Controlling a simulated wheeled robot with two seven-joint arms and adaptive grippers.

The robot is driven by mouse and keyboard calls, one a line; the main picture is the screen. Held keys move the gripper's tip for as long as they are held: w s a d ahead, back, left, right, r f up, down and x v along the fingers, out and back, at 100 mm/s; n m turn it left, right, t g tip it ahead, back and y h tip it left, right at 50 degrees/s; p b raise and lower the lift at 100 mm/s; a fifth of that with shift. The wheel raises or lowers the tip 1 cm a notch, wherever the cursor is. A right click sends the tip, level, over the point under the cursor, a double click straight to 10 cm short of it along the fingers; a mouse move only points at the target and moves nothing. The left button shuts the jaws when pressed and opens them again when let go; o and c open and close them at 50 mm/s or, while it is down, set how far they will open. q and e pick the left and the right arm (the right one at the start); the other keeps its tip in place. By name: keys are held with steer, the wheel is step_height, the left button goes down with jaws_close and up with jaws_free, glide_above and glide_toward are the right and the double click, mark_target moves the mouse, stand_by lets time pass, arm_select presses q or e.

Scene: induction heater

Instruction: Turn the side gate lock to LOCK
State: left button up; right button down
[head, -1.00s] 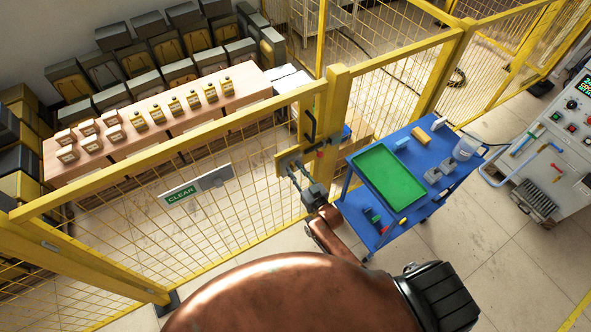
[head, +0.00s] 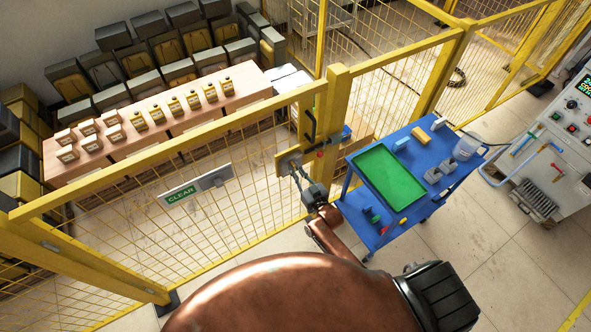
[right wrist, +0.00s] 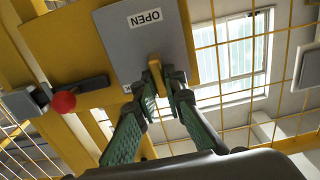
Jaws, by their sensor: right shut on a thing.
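The side gate's lock (head: 284,166) is a grey plate on a yellow backing, fixed to the yellow mesh gate beside its post. In the right wrist view the grey lock plate (right wrist: 146,42) carries an OPEN label (right wrist: 144,18). A second label lower on the plate is mostly hidden by a finger. A yellow lock knob (right wrist: 154,64) stands out from the plate. My right gripper (head: 295,172) reaches the lock from the front, and its fingers (right wrist: 163,88) are shut on the knob. My left gripper is out of view.
A latch with a red ball (right wrist: 63,101) sits beside the lock. A blue cart (head: 356,205) with a green tray (head: 390,181) stands right of my right arm. A CLEAR sign (head: 181,194) hangs on the mesh. A control cabinet (head: 569,150) is at far right.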

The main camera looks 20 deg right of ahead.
steer(key=shift+n, duration=0.3)
steer(key=n+b, duration=0.2)
steer(key=n, duration=0.3)
steer(key=n+b, duration=0.2)
steer(key=n, duration=0.4)
steer(key=n+b, duration=0.3)
steer(key=n, duration=0.3)
steer(key=shift+a+f, duration=0.15)
steer(key=shift+f, duration=0.1)
stand_by(0.3)
steer(key=c, duration=2)
jaws_free()
steer(key=shift+r, duration=0.1)
